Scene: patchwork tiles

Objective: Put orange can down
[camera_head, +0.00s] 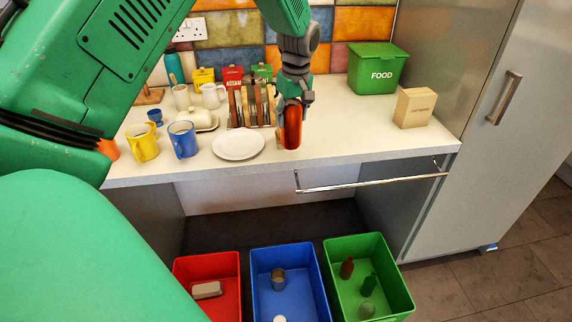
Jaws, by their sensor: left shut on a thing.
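My left gripper (293,95) comes down from the top of the head view, above the front part of the white counter. It is shut on the orange can (291,128), a red-orange cylinder that hangs upright below the fingers. The can's lower end is close to the counter top (335,130), just right of the white plate (238,145). I cannot tell whether it touches the counter. My right gripper is not in view.
A rack of upright boards (250,106) stands left of the can, with mugs (183,139) further left. A green FOOD box (376,68) and a cardboard carton (414,108) stand right. Red, blue and green bins (405,300) sit below. The counter right of the can is clear.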

